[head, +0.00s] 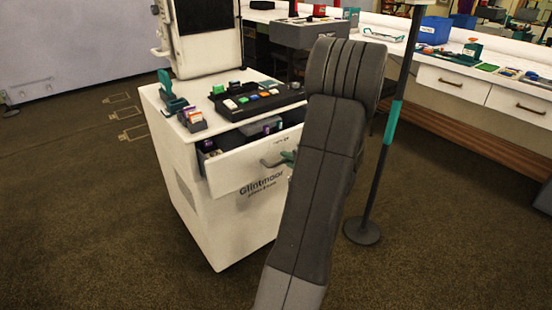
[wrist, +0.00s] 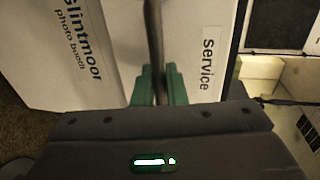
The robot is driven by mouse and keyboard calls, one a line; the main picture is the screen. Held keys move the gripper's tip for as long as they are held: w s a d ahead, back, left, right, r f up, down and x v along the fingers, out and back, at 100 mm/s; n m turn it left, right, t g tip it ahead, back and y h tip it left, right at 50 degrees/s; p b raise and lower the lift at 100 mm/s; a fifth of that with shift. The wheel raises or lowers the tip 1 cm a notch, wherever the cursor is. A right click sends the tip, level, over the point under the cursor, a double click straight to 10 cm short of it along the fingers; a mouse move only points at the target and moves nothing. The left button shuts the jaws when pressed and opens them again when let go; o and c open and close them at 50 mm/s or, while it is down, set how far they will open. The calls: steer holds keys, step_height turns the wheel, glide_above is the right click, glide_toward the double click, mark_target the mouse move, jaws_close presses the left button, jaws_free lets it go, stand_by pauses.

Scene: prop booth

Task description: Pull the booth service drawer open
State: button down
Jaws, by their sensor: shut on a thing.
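The service drawer (head: 236,168) is in the white booth cabinet (head: 205,220) and stands partly pulled out, its inside showing from above. Its white front also shows in the wrist view (wrist: 190,35), with a "Service" label. The drawer's bar handle (head: 270,163) runs between my green fingers in the wrist view (wrist: 153,35). My gripper (wrist: 161,82) is shut on this handle. In the head view only a bit of my gripper (head: 289,157) shows at the handle; my dark arm hides the right end of the drawer.
Small items lie in the drawer. On the cabinet top are a black tray (head: 258,102) of coloured pieces, a card holder (head: 193,120) and a green stamp-like device (head: 170,92). A post with a round base (head: 362,232) stands at right.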

steer(key=f+b+v, duration=0.3)
steer(key=b+v, duration=0.1)
steer(key=v, duration=1.2)
steer(key=shift+s+d+f, duration=0.2)
steer(key=shift+s+d, duration=0.1)
steer(key=shift+s, duration=0.2)
steer(key=c, duration=1.6)
jaws_free()
steer(key=p+v, duration=0.3)
steer(key=v, duration=1)
steer(key=shift+s+d+r, duration=0.1)
steer(key=shift+s+d, duration=0.15)
steer(key=shift+s, duration=0.05)
steer(key=shift+w, duration=0.1)
steer(key=b+x, duration=0.3)
steer(key=x, duration=1.1)
steer(key=shift+a, duration=0.1)
